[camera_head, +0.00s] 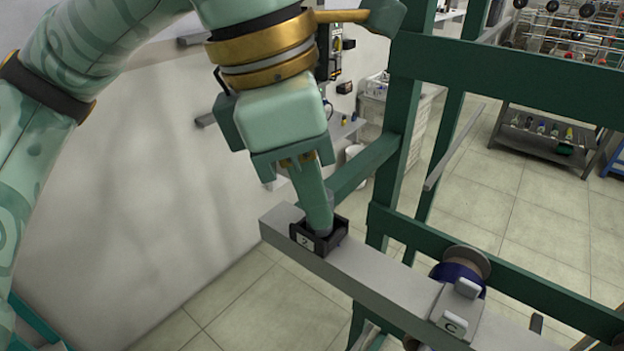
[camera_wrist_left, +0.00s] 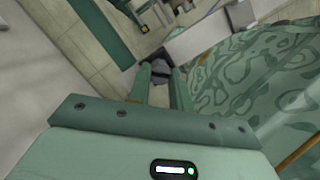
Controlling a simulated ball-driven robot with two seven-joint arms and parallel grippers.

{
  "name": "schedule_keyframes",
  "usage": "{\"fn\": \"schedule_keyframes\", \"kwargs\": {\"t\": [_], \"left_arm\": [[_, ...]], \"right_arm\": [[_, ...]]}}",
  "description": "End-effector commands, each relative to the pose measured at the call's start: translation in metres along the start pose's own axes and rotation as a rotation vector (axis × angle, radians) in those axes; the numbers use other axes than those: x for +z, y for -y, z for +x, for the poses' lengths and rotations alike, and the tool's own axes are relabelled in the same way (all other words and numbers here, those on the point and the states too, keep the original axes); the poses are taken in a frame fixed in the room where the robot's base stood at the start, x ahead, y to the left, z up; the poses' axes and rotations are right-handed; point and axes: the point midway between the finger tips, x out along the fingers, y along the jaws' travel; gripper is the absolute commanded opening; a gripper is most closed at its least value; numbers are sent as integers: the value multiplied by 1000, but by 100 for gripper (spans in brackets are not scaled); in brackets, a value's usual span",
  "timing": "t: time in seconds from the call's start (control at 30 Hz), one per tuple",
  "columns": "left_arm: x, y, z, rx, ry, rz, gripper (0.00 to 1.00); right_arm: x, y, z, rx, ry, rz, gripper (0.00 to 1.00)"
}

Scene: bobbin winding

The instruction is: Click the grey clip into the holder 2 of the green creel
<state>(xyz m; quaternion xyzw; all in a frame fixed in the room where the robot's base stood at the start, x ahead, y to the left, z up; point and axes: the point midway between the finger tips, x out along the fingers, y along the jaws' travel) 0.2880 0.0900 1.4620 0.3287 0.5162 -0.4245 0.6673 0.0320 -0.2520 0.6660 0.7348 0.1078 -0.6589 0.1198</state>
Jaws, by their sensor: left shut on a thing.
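The green creel (camera_head: 490,70) has a grey rail (camera_head: 385,287) running across it. Holder 2 (camera_head: 305,242), a black open-topped block with a white "2" label, sits near the rail's left end. My left gripper (camera_head: 322,228) points down, with its fingertips at the holder's opening. It is shut on the grey clip (camera_wrist_left: 160,67), which shows between the fingertips in the left wrist view. In the head view the clip is mostly hidden by the fingers and the holder walls, so I cannot tell how deep it sits. My right gripper is not in view.
A blue-wound bobbin (camera_head: 458,277) and a grey block marked C (camera_head: 452,318) sit farther right along the rail. Green uprights (camera_head: 397,130) stand just behind the holder. A pale wall (camera_head: 130,180) is at the left. A dark bench (camera_head: 545,145) stands far back right.

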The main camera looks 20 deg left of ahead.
Motion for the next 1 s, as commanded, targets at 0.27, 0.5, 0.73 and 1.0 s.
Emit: {"fn": "schedule_keyframes", "kwargs": {"t": [0.27,0.5,0.73,1.0], "left_arm": [[-1,0,3,0,0,0,2],[-1,0,3,0,0,0,46],[-1,0,3,0,0,0,46],[0,-1,-12,2,2,-3,46]], "right_arm": [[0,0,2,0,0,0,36],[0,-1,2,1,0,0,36],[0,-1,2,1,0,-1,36],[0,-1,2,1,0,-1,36]]}}
